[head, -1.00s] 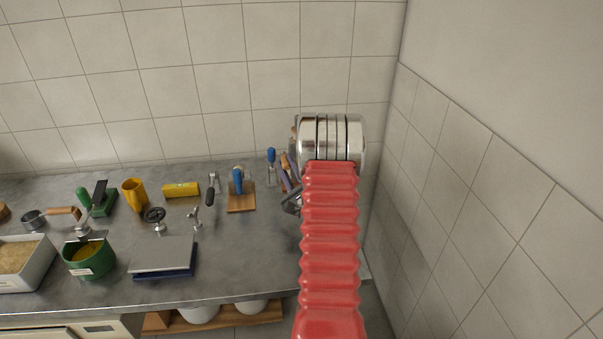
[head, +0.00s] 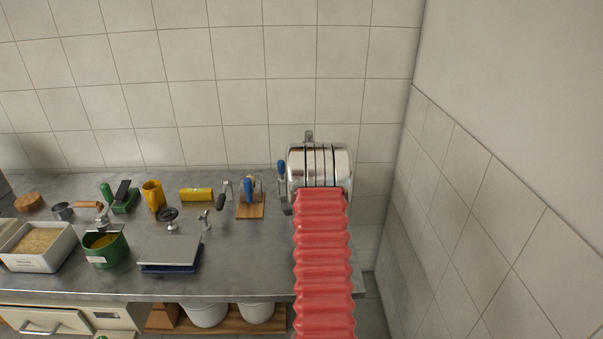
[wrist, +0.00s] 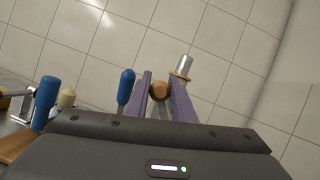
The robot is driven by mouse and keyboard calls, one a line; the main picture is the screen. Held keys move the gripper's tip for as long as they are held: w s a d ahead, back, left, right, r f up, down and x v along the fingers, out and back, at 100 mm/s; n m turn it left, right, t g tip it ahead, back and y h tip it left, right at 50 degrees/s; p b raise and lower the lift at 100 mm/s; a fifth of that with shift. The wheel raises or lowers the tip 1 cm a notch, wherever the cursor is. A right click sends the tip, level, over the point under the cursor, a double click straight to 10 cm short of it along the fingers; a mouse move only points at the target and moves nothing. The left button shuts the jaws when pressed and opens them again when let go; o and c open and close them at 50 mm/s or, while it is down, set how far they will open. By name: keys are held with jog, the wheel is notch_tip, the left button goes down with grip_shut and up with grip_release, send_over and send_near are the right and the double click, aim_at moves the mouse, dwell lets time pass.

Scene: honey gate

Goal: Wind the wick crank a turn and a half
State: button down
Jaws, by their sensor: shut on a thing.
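In the wrist view the two purple fingers of my gripper (wrist: 161,78) are shut on a round wooden knob (wrist: 158,91). The knob looks like the handle of the wick crank, but its arm and base are mostly hidden. A metal stub with a tan collar (wrist: 183,68) stands just beyond the right finger; I cannot tell whether it belongs to the same crank. In the head view my silver wrist and red arm cover the gripper and the knob.
A blue-handled tool (head: 282,169) stands just left of my wrist. The tiled wall is close behind and to the right.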

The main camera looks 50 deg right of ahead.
jog(key=shift+s+d, duration=0.35)
jog(key=shift+s+f+m+g, duration=0.25)
jog(key=shift+f+m+g, duration=0.15)
jog(key=shift+f, duration=0.05)
dwell(0.4)
jog(key=c, duration=1.8)
grip_release()
jog(key=shift+d, duration=0.1)
jog(key=shift+c, duration=0.2)
jog(key=o, duration=0.3)
jog(key=shift+w+r+h, duration=0.1)
jog(key=shift+r+h, duration=0.15)
jog(key=shift+h, duration=0.05)
jog(key=shift+r, duration=0.1)
jog(key=shift+a, duration=0.3)
jog(key=v, duration=1.3)
jog(key=shift+s+f, duration=0.25)
jog(key=shift+s, duration=0.05)
